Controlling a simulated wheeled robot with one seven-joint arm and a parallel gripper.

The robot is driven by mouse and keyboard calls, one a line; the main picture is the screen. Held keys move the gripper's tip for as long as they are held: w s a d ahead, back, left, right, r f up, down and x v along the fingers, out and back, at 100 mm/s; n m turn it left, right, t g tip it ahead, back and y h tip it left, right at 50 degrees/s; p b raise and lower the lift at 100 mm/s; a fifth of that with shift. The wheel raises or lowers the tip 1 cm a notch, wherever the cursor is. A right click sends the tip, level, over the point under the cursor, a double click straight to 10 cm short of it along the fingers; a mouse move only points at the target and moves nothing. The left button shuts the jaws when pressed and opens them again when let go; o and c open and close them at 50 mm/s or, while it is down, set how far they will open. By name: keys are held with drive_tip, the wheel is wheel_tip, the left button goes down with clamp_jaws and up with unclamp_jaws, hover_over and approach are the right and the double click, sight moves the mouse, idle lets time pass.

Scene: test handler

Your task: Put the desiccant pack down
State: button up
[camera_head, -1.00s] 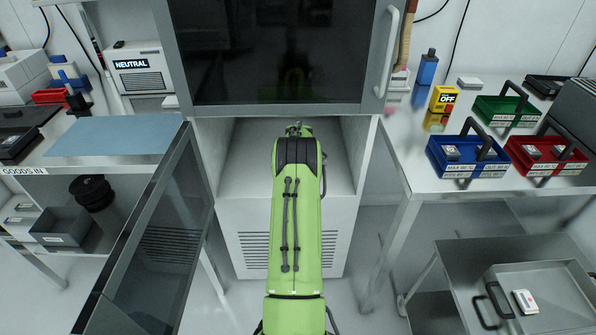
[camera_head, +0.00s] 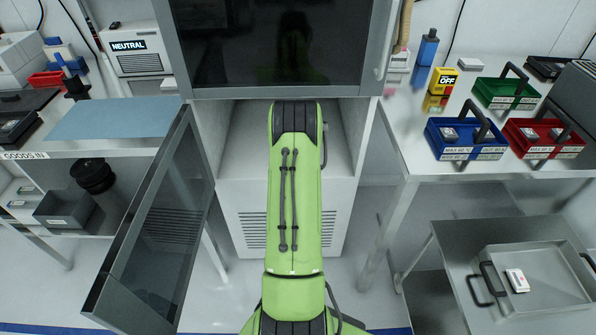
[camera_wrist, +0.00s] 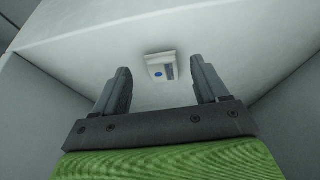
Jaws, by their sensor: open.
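The desiccant pack appears to be the small white packet with a blue dot and a dark patch (camera_wrist: 168,66) in the wrist view. It lies on a pale surface inside the white compartment. My gripper (camera_wrist: 160,78) is open, with its two dark fingers apart. The packet shows in the gap between the fingertips, touching neither finger in the picture. In the head view my green arm reaches into the open compartment (camera_head: 347,140) below the dark-windowed door, and it hides the gripper and the packet.
The compartment's side walls are close on both sides. A glass panel (camera_head: 160,220) stands open at left, beside the bench with a blue mat (camera_head: 115,118). At right, a table holds blue (camera_head: 467,154), red (camera_head: 547,152) and green (camera_head: 507,103) bins. A lower tray (camera_head: 560,262) holds a white item (camera_head: 517,281).

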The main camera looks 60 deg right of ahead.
drive_tip(key=s+a+p, duration=0.1)
drive_tip(key=s+a, duration=0.3)
drive_tip(key=a, duration=0.4)
drive_tip(key=w+a+r+n+t, duration=0.1)
drive_tip(key=w+a+r+n, duration=0.1)
drive_tip(key=w+a+r, duration=0.35)
drive_tip(key=w+a+r+n+y, duration=0.1)
drive_tip(key=w+a+r, duration=0.1)
drive_tip(key=a+r, duration=0.55)
drive_tip(key=w+a+r+n+t, duration=0.1)
drive_tip(key=w+a+r+n, duration=0.1)
drive_tip(key=w+a+r, duration=0.35)
drive_tip(key=s+a+r+n+t+y, duration=0.1)
drive_tip(key=s+a+r+n, duration=0.15)
drive_tip(key=a, duration=0.45)
drive_tip(key=s+a+r+n, duration=0.1)
drive_tip(key=s+a+r, duration=0.25)
drive_tip(key=a, duration=0.45)
drive_tip(key=s+a+r+n+y, duration=0.2)
drive_tip(key=s+a+n, duration=0.2)
drive_tip(key=s+a, duration=0.6)
drive_tip(key=shift+s+r+t, duration=0.15)
drive_tip(key=shift+s+t, duration=0.15)
drive_tip(key=shift+s, duration=0.15)
